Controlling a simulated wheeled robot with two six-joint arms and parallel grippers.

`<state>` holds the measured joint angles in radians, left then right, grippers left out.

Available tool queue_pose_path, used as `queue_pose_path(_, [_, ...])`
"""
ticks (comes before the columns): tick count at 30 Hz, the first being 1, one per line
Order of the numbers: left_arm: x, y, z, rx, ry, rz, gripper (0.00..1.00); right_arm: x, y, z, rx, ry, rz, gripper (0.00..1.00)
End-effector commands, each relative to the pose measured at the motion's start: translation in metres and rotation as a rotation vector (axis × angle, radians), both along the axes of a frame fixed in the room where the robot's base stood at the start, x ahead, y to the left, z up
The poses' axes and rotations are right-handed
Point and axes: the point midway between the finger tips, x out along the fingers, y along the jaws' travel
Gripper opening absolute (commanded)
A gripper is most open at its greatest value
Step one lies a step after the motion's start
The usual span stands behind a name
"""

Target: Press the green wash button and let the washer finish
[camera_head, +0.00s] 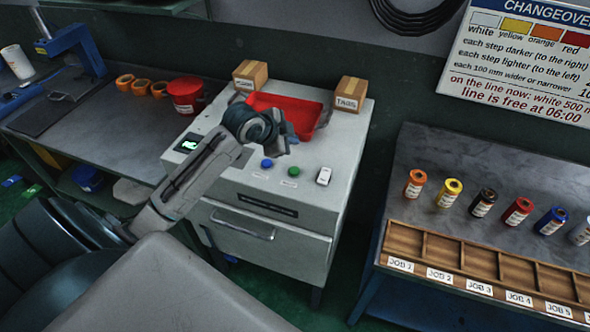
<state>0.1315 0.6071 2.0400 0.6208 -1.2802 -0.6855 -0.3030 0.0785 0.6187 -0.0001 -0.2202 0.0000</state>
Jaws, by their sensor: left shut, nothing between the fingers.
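The washer (335,150) is a white cabinet with a drawer handle on its front. The green button (293,171) sits on its top near the front edge, between a blue button (267,164) and a white rocker-like switch (323,176). A small dark display (188,143) with a green light is at the washer's left. My left gripper (288,143) is shut and empty, over the washer top just behind the green button and apart from it in the picture. Its height above the top is hard to judge. My right gripper is out of view.
A red tray (308,110) lies behind my left gripper, partly hidden by it. Two cardboard boxes (350,94) stand at the washer's back. A red tub (186,95) is on the left bench. Several coloured rolls (449,193) stand above a wooden job rack (440,249) at right.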

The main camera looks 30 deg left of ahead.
Motion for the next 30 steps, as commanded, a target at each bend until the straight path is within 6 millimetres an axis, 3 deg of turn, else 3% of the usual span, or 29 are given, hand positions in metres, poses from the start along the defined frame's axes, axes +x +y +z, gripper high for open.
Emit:
queue_pose_path(10, [0.0, 0.0, -0.014, 0.0, 0.002, 0.001, 0.0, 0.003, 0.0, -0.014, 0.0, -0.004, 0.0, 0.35])
queue_pose_path(23, [-0.001, 0.0, -0.069, 0.001, 0.001, 0.002, 0.0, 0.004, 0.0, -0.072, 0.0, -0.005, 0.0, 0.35])
queue_pose_path(30, [-0.001, 0.0, -0.087, 0.0, 0.002, 0.001, 0.0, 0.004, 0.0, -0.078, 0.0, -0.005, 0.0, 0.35])
